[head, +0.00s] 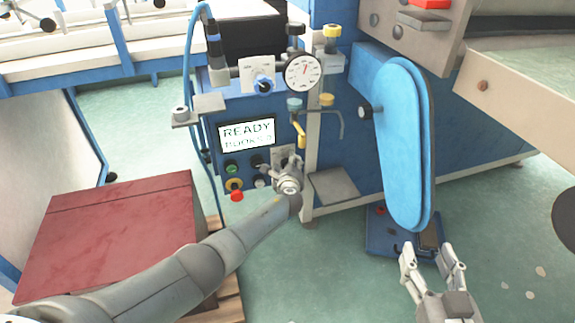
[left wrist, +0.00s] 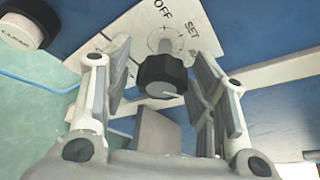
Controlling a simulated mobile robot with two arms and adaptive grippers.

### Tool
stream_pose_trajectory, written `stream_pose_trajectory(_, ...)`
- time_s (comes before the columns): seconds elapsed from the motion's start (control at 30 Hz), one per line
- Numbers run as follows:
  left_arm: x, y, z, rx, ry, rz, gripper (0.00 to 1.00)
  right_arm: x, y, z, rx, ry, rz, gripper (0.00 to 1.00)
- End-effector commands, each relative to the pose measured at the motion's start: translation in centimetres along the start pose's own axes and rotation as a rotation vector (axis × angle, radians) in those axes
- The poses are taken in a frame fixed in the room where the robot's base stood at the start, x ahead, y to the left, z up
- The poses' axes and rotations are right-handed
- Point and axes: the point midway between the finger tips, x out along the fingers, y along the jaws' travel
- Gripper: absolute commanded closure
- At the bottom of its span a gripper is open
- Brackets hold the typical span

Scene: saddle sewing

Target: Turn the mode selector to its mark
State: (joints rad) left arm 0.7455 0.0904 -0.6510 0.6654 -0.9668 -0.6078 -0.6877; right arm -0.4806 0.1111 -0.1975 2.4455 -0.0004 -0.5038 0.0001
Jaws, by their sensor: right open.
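The mode selector is a black ribbed knob (left wrist: 162,72) on a pale plate (left wrist: 184,18) marked OFF and SET in the left wrist view. A white pointer line shows on the knob's end. My left gripper (left wrist: 160,60) is open, with one finger on each side of the knob and gaps visible between. In the head view, my left gripper (head: 289,178) is at the lower right of the control panel and covers the knob; part of the plate (head: 280,153) shows above it. My right gripper (head: 434,254) is open and empty at the lower right.
A READY screen (head: 246,133) is above several buttons, including a red one (head: 237,196). A white CLEAR button (left wrist: 22,30) is left of the selector. A dial gauge (head: 303,72) stands above. A blue belt guard (head: 403,145) is at right, a red box (head: 110,235) at left.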

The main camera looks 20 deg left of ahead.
Motion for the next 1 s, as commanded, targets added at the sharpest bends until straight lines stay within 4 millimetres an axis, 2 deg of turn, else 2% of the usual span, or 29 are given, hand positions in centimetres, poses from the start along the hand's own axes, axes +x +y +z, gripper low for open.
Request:
stream_pose_trajectory(0.47, -0.5, -0.1, 0.0, -0.004, 0.0, -0.002, 0.44, 0.0, -0.1, -0.1, 0.0, 0.003, -0.002, 0.47)
stream_pose_trajectory(0.77, -3.0, 0.0, 0.0, -0.004, 0.001, -0.002, 0.44, 0.0, 0.0, -0.1, 0.0, 0.002, -0.001, 0.47)
stream_pose_trajectory(1.0, -6.0, 0.0, 0.0, -0.003, 0.001, -0.001, 0.44, 0.0, 0.0, -0.1, 0.0, 0.002, -0.001, 0.47)
